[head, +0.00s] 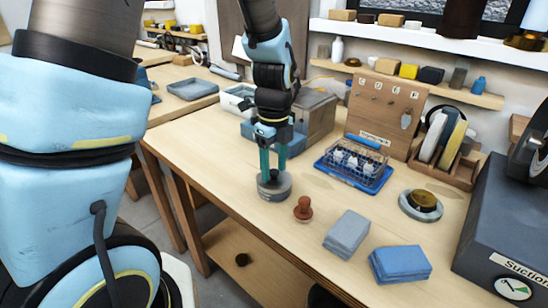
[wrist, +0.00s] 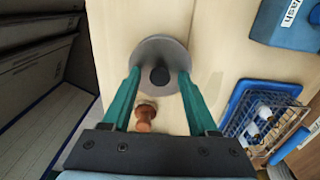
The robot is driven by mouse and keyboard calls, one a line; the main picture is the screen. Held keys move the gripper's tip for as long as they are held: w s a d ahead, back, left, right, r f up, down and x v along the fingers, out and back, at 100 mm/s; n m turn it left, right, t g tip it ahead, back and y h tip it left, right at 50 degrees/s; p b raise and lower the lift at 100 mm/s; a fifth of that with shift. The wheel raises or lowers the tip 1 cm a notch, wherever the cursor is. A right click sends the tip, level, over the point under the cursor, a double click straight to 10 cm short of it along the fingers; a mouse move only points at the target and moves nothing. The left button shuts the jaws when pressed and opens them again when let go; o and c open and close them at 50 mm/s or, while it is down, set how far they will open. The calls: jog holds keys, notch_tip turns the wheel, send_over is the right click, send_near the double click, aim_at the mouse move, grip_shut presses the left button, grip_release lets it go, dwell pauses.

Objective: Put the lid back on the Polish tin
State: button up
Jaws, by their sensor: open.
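My gripper (head: 273,172) is open and points down at a round grey piece (head: 275,190) near the bench's front edge. In the wrist view this piece is a grey disc (wrist: 150,50) with a dark upright knob (wrist: 160,76). The fingertips stand on either side of the knob, with a gap showing on both sides. Lettering on the piece's side is too small to read. Farther right, a low grey round piece (head: 407,208) carries a dark and brass-coloured round top (head: 424,199). I cannot tell for certain which of these is the Polish tin or its lid.
A reddish-brown turned knob piece (head: 303,208) stands close by, also in the wrist view (wrist: 145,113). Grey (head: 347,232) and blue (head: 400,264) folded cloths lie in front. A blue tray (head: 373,191) with a wire basket stands behind. A dark grey machine (head: 500,228) is at right.

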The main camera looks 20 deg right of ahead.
aim_at(274, 172)
jog(key=shift+r+p, duration=0.3)
jog(key=shift+r, duration=0.2)
notch_tip(274, 172, up, 12)
jog(key=b, duration=0.2)
jog(key=a+f+n, duration=0.4)
jog(key=a+n, duration=0.8)
jog(key=n, duration=0.2)
jog(key=w+a+f+n+t, duration=0.1)
jog(key=a+f+n, duration=0.3)
jog(key=a+n, duration=0.9)
jog(key=shift+a+f+n+t, duration=0.15)
jog(key=shift+f+n+t, duration=0.15)
jog(key=shift+n, duration=0.8)
jog(key=shift+w, duration=0.15)
